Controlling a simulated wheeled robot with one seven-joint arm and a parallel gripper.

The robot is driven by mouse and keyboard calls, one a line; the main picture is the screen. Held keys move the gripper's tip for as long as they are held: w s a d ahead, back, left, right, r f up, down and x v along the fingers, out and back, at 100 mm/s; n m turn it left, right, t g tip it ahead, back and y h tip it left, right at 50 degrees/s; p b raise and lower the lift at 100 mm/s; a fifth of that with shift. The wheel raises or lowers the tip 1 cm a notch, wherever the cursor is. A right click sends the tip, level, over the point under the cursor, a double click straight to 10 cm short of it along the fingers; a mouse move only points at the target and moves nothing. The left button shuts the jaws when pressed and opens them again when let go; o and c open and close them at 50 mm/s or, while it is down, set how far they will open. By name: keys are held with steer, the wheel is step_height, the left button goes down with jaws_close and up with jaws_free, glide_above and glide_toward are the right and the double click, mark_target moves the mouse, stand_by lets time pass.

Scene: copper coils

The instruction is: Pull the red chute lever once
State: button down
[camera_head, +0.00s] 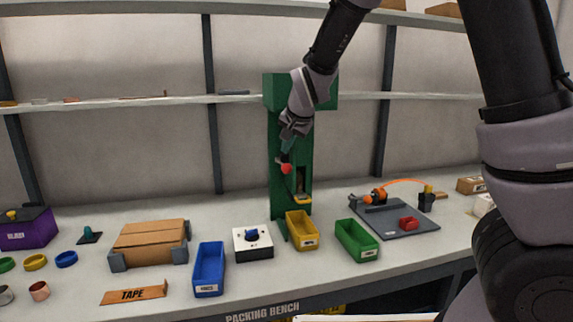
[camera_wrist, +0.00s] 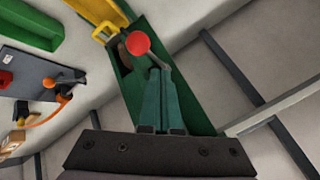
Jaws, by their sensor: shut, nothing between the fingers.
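The red lever knob (camera_head: 286,169) is on the front of the tall green chute (camera_head: 277,190) at the back of the bench. In the wrist view the red knob (camera_wrist: 138,43) tops a short grey rod, with the green chute (camera_wrist: 197,108) behind. My gripper (camera_head: 286,154) reaches down from above to the lever. In the wrist view its green fingers (camera_wrist: 158,74) are together and empty, their tips beside the rod just short of the knob. I cannot tell whether they touch it.
A yellow bin (camera_head: 301,231) stands below the chute's mouth, with a green bin (camera_head: 357,240) to its right. A white box with a blue knob (camera_head: 252,241) and a blue bin (camera_head: 209,270) are to the left. A grey mat (camera_head: 408,227) lies right.

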steer(key=shift+w+r, duration=0.15)
steer(key=shift+r, duration=1.75)
steer(key=s+d+r+g, duration=0.1)
steer(key=s+d+r, duration=0.3)
steer(key=d, duration=0.5)
steer(key=s+d+r, duration=0.3)
steer(key=s+d, duration=0.2)
steer(key=d, duration=0.4)
steer(key=s+d+r, duration=0.1)
steer(key=s+d, duration=0.3)
steer(key=s, duration=0.4)
steer(key=s+d+r+h, duration=0.1)
steer(key=s+d, duration=0.3)
steer(key=s, duration=0.5)
steer(key=shift+d+n+t, duration=0.3)
steer(key=shift+d+t, duration=0.1)
